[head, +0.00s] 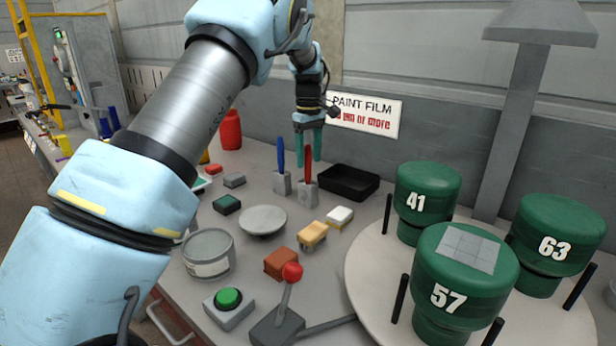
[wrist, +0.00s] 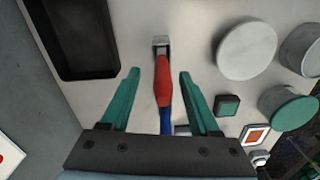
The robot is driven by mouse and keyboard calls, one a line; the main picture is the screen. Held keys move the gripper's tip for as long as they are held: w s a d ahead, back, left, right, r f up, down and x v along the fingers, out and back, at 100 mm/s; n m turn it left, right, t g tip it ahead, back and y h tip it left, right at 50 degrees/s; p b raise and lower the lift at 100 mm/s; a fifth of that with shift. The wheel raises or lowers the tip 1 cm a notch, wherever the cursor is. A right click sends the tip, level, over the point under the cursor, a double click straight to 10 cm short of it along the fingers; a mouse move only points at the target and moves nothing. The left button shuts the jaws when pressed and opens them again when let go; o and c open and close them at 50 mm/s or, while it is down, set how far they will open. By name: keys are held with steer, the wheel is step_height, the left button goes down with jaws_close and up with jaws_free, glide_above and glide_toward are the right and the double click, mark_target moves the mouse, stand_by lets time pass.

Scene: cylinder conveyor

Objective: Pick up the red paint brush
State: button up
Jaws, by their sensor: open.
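The red paint brush (head: 308,168) stands upright with its red handle up and its lower part in a small grey block on the table. In the wrist view its red handle (wrist: 163,82) lies between the two teal fingers, with a gap on each side. My gripper (head: 308,157) is open, pointing down over the brush, and it also shows in the wrist view (wrist: 160,74). A blue paint brush (head: 281,155) stands just left of the red one in its own block. Its blue handle (wrist: 166,121) shows behind the red handle in the wrist view.
A black tray (head: 348,197) lies right of the brushes, close to the wall. A round grey plate (head: 263,221), a can (head: 208,267) and sponges (head: 312,235) are nearer. Green numbered cylinders (head: 428,190) stand on a round turntable (head: 372,275) at right.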

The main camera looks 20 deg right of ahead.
mark_target(308, 184)
steer(key=shift+a+f+p, duration=0.2)
steer(key=shift+f+p, duration=0.55)
steer(key=shift+f, duration=1.5)
jaws_close()
